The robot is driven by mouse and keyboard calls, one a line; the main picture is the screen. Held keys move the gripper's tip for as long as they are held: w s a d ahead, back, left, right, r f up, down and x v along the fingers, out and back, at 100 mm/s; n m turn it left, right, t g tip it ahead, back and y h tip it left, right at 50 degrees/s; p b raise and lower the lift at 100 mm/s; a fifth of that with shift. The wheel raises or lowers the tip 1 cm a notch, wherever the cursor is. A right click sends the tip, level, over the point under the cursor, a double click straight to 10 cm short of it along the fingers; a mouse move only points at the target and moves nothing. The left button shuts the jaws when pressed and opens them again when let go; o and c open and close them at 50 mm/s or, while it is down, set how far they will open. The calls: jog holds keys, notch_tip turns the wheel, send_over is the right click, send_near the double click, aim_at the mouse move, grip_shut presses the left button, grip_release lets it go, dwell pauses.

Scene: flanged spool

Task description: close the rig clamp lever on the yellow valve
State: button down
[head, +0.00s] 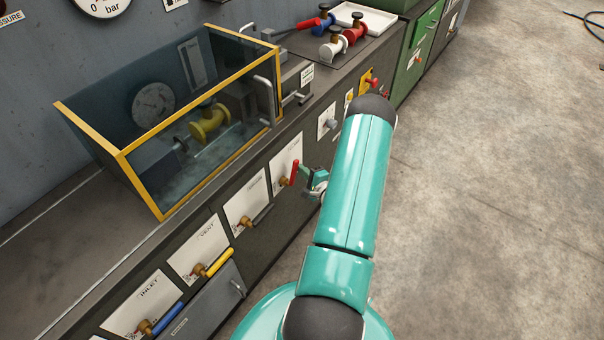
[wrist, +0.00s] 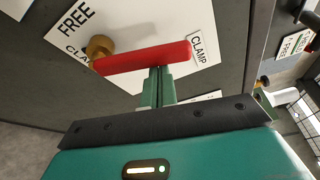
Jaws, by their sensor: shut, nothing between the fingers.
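The yellow valve (head: 210,124) sits inside a yellow-framed clear enclosure on the bench, beside a clamp rig. The red lever (head: 294,172) is on a white panel plate (head: 284,157) on the bench front. In the wrist view the red lever (wrist: 145,57) runs from its brass hub (wrist: 100,47) toward the "CLAMP" label (wrist: 198,48); "FREE" is printed on the other side of the hub. My gripper (wrist: 157,78) is shut and empty, its tips at the lever's lower edge in the picture. I cannot tell whether they touch. My gripper is partly hidden by my arm in the head view.
More plates with levers line the bench front: grey (head: 263,213), yellow (head: 220,262) at "VENT", blue (head: 168,318) at "INLET". Loose valves (head: 333,46) and a white tray (head: 364,19) stand on the far bench top. Open floor (head: 490,200) lies right.

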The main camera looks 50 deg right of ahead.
jog(key=shift+a+r+n+t, duration=0.15)
jog(key=shift+a+r+n, duration=0.1)
jog(key=shift+a+n, duration=0.3)
jog(key=shift+a+r+n+t, duration=0.15)
jog(key=shift+a+r+n, duration=0.05)
jog(key=shift+a+n, duration=0.3)
jog(key=shift+a, duration=0.1)
jog(key=d, duration=0.4)
jog(key=v, duration=1)
jog(key=shift+f, duration=0.15)
